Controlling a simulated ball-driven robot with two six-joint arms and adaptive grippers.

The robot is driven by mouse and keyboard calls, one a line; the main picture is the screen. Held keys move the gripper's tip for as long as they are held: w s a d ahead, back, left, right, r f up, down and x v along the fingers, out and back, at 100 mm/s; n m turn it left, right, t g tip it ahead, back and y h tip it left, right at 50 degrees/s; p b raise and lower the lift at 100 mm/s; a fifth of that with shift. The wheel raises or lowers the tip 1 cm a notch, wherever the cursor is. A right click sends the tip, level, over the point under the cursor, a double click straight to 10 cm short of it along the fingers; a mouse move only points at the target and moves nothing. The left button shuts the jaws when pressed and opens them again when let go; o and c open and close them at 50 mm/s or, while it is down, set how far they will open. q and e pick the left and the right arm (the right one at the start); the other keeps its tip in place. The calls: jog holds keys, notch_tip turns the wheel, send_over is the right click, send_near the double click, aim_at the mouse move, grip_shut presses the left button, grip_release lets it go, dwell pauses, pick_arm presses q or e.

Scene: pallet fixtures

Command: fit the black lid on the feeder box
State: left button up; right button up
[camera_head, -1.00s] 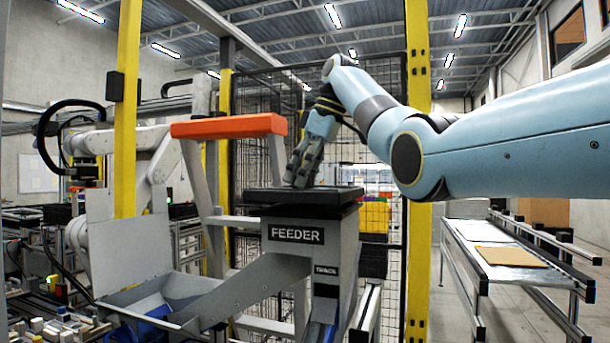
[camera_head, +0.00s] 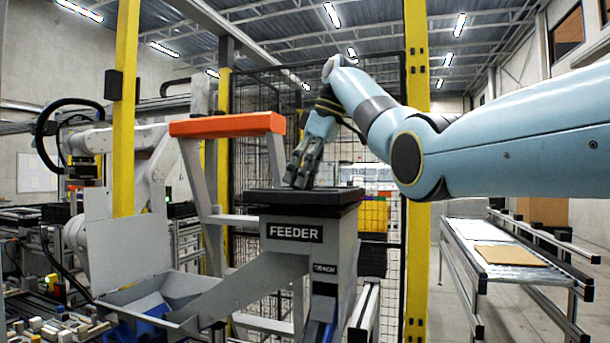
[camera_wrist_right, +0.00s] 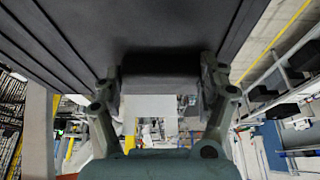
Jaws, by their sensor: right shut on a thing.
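The black lid (camera_head: 270,196) lies level across the top of the grey feeder box (camera_head: 292,252), which carries a "FEEDER" label. I see no clear gap between lid and box from here. My right gripper (camera_head: 300,180) points down onto the lid from above. In the right wrist view, the right gripper (camera_wrist_right: 160,80) is shut on the block-like grip of the black lid (camera_wrist_right: 150,25), whose dark flat face fills the top of that view. The fingers hide part of the grip. My left gripper is not in view.
An orange-topped frame (camera_head: 228,125) stands left of the feeder box. A grey chute and bin (camera_head: 165,300) are at its front left. A yellow post (camera_head: 416,200) and mesh fence stand behind. A conveyor (camera_head: 490,245) with a cardboard sheet is at right.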

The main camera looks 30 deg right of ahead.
jog(key=shift+f, duration=0.45)
jog(key=o, duration=1.6)
jog(key=shift+o, duration=0.4)
notch_tip(320, 180, up, 10)
jog(key=shift+f, duration=0.1)
